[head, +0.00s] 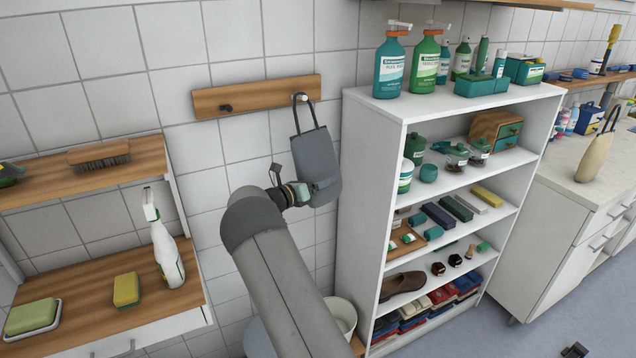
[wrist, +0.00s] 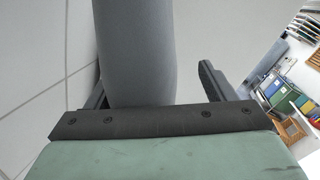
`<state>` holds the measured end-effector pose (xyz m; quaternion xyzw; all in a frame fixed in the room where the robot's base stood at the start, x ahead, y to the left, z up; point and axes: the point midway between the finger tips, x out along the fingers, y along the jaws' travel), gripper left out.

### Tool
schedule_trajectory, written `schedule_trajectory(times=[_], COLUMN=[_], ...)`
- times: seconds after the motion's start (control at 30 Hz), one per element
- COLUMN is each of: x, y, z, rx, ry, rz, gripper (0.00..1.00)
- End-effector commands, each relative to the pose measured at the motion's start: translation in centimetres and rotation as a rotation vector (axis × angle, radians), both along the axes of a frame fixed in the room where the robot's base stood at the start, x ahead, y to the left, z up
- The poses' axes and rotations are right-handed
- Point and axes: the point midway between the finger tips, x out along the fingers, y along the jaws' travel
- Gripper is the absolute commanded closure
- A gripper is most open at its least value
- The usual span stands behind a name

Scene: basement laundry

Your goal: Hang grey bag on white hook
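The grey bag (head: 317,160) hangs upright against the tiled wall below a wooden hook board (head: 262,96). Its dark handle loop reaches up to the white hook (head: 303,98) at the board's right end and appears to pass over it. My gripper (head: 303,182) is at the bag's lower part. In the wrist view the grey bag (wrist: 137,50) stands between my two fingers. The right finger is clearly apart from the bag, with a gap between; the left finger is partly hidden behind the bag's edge. My gripper is open.
A dark hook (head: 226,108) on the board's left is empty. A white shelf unit (head: 375,130) full of bottles and boxes stands close right of the bag. Wooden shelves (head: 75,285) with a spray bottle (head: 164,245) are at left. A beige bag (head: 596,157) stands on the right counter.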

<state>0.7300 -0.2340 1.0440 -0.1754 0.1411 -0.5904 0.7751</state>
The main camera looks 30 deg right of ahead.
Motion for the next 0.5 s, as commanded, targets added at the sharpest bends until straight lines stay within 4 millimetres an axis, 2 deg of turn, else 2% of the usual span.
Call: schedule_trajectory(times=[0.17,0.27,0.37,0.5], x=[0.0,-0.2,-0.6,-1.4], y=[0.1,0.9,2.4,5.6], z=[-0.1,-0.2,-0.2,-0.2], rx=[0.001,0.001,0.0,0.001], ry=[0.002,0.001,0.001,0.0], rz=[0.0,0.001,0.003,0.004], gripper=[0.24,0.24,0.24,0.24])
